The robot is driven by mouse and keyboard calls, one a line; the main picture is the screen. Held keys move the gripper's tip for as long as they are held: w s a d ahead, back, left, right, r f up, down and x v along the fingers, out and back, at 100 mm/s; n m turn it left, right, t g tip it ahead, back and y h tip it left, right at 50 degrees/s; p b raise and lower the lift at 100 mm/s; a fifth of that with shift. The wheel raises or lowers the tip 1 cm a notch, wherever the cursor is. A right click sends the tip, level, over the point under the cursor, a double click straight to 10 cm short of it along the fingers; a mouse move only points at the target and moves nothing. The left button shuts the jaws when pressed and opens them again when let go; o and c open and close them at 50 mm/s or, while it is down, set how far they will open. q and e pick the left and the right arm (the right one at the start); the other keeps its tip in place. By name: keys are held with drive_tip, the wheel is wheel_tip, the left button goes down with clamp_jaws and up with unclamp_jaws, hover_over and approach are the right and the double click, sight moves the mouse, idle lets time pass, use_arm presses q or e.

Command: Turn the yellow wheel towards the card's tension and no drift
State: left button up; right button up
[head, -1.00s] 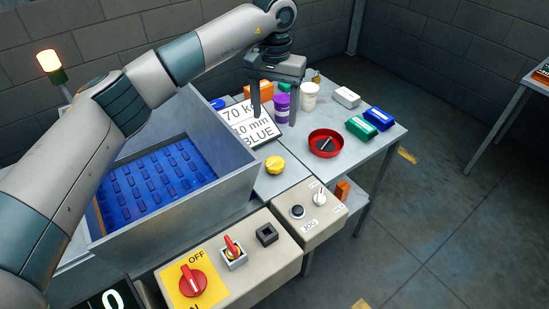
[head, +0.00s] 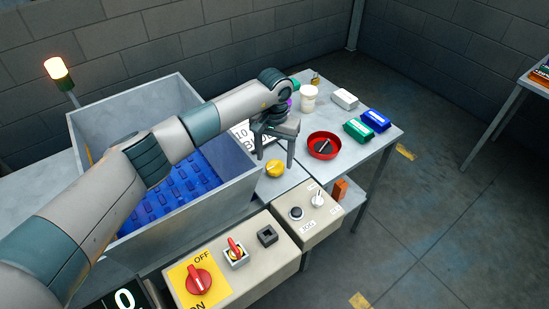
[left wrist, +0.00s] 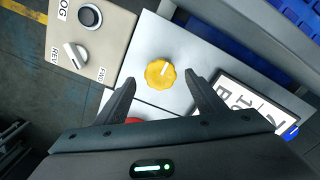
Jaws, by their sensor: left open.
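The yellow wheel (head: 275,168) sits on the grey metal table top, just behind the beige control box. In the left wrist view the wheel (left wrist: 160,73) has a scalloped rim and a pale mark near its top. My left gripper (head: 275,155) is open and empty, pointing down close above the wheel. In the left wrist view the wheel lies beyond and between the two fingertips (left wrist: 163,82), apart from them. The white card (head: 241,132) is partly hidden behind my left arm; it also shows in the left wrist view (left wrist: 236,92), cut off by the gripper. My right gripper is not seen.
A red round dish (head: 312,146), a white tub (head: 308,100) and green (head: 358,130) and blue (head: 376,120) boxes stand on the table. The beige box (head: 328,222) carries a black button and a white selector knob. A blue-floored metal bin (head: 232,187) stands left of the wheel.

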sight(274, 166)
use_arm(q)
drive_tip(key=shift+f+p, duration=0.35)
drive_tip(key=shift+f, duration=1.3)
drive_tip(key=shift+c, duration=0.3)
drive_tip(key=c, duration=1)
